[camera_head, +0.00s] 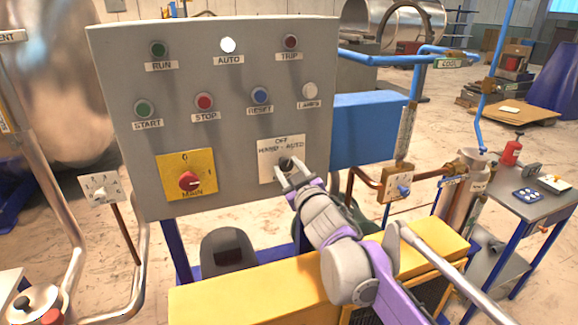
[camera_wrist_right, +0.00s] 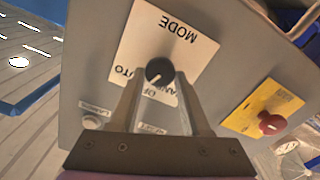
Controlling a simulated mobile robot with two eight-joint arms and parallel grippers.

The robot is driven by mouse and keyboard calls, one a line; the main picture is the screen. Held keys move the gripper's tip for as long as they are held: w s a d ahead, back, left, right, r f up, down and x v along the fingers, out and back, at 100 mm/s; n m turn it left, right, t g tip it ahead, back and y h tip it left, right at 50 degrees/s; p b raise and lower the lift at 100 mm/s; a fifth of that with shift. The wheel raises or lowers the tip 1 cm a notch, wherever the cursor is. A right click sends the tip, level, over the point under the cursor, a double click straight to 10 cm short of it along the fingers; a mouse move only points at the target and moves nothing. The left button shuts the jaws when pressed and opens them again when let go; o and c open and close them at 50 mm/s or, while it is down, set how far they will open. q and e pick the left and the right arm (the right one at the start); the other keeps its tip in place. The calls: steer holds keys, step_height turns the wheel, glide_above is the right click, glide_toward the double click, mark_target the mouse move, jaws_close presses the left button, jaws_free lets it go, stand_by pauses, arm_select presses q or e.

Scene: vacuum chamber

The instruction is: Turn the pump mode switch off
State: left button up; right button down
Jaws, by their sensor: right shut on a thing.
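The pump mode switch is a small black knob (camera_head: 287,164) on a white label plate (camera_head: 268,175) at the lower right of the grey control panel. The plate reads OFF at the top and HAND - AUTO below it. My right gripper (camera_head: 285,178) is shut on the knob, fingers on either side. In the right wrist view the knob (camera_wrist_right: 158,72) sits between the fingertips (camera_wrist_right: 160,82), with the label upside down. A pale mark shows on the knob's face; I cannot tell surely which position it points to. My left gripper is not in view.
The panel (camera_head: 120,90) also carries RUN, AUTO and TRIP lamps, with the AUTO lamp (camera_head: 228,45) white and bright. Below are several push buttons and a red main switch (camera_head: 189,181) on a yellow plate. Copper pipes and a valve plate (camera_head: 397,185) stand to the right.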

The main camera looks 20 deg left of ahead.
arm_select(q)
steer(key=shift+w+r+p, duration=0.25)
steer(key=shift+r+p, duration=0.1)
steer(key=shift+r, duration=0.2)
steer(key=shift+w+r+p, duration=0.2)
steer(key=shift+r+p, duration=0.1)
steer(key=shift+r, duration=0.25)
arm_select(e)
steer(key=shift+n, duration=2.3)
steer(key=shift+f, duration=0.1)
steer(key=shift+c, duration=1.9)
jaws_free()
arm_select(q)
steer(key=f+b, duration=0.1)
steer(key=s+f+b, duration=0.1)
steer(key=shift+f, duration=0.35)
arm_select(e)
steer(key=v, duration=1.1)
